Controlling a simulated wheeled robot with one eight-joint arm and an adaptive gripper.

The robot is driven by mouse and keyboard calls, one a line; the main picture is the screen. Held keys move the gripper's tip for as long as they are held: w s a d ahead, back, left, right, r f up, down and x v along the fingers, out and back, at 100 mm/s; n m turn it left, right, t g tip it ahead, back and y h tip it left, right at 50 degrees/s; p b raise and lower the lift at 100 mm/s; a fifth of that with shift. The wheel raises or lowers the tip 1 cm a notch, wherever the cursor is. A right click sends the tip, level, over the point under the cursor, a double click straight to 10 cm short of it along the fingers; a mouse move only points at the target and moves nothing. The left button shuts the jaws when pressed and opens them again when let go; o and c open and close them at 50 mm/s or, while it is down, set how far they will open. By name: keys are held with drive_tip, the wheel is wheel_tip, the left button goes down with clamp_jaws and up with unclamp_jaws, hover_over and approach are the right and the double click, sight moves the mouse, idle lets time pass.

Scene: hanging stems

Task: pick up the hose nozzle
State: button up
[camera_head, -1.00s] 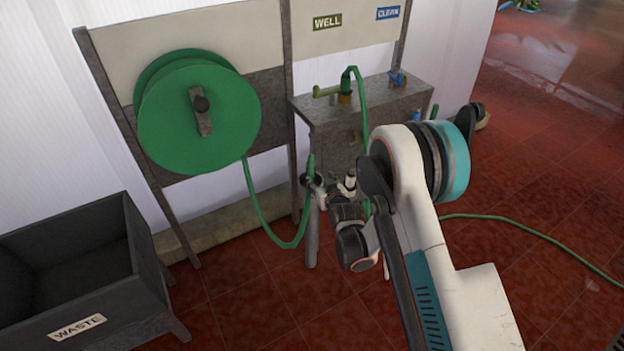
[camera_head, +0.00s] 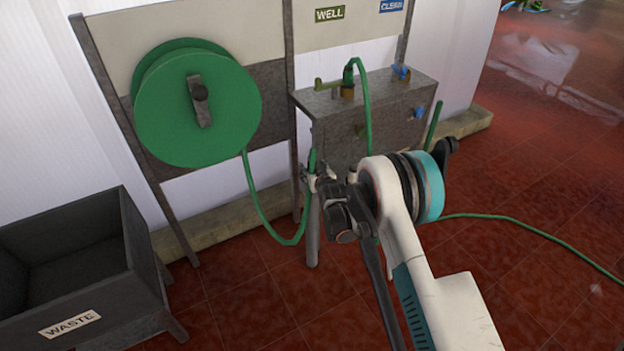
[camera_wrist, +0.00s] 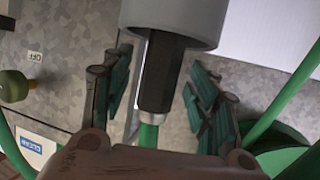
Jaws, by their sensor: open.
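The hose nozzle (camera_wrist: 163,75) shows in the wrist view as a black faceted body below a wide grey cylinder, with a pale metal collar and green hose (camera_wrist: 148,135) beneath. My gripper (camera_wrist: 160,85) is open, with one green-padded finger on each side of the black body and visible gaps on both sides. In the head view my gripper (camera_head: 316,178) is at the front left leg of the metal sink stand, by the upturned end of the green hose (camera_head: 263,218) from the reel. The nozzle cannot be made out there.
The green reel (camera_head: 190,115) hangs on a panel at left. The metal stand (camera_head: 385,105) carries taps and another green hose (camera_head: 366,110). A dark waste bin (camera_head: 128,235) stands at front left. A hose (camera_head: 530,232) lies on the red floor at right.

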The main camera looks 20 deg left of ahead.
drive_tip(key=shift+x, duration=0.95)
drive_tip(key=shift+r, duration=0.1)
drive_tip(key=c, duration=1.2)
